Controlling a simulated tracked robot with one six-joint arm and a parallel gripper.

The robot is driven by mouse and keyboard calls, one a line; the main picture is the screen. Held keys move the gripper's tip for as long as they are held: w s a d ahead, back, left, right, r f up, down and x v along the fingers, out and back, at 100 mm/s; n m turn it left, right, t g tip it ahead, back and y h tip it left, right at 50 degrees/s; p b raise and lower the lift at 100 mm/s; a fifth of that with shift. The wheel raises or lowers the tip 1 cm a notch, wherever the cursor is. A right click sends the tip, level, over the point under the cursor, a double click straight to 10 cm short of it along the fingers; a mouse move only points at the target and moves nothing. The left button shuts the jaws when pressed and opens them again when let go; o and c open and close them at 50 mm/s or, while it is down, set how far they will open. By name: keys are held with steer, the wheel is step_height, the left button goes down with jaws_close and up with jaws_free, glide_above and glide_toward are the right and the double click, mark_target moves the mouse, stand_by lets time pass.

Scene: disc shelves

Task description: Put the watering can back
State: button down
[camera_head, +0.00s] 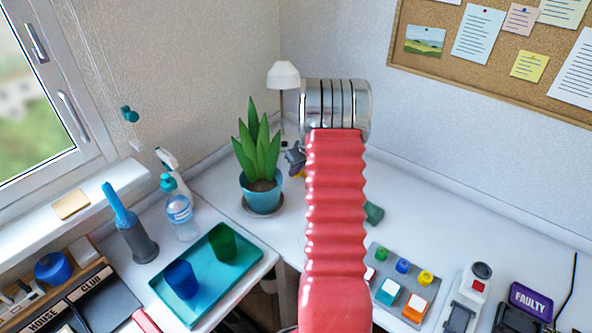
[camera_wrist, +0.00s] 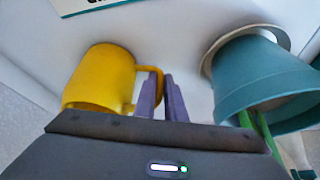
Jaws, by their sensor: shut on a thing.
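In the head view my red arm hides most of the can and gripper.
A teal pot (camera_wrist: 262,75) on a saucer stands close to my gripper; its plant (camera_head: 259,150) shows left of my arm in the head view. A teal tray (camera_head: 212,302) with blue and green cups, a spray bottle (camera_head: 180,215) and a button panel (camera_head: 401,284) are nearby.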

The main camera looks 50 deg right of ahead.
steer(key=c, duration=1.8)
jaws_free()
steer(key=shift+f, duration=0.1)
steer(key=v, duration=1.2)
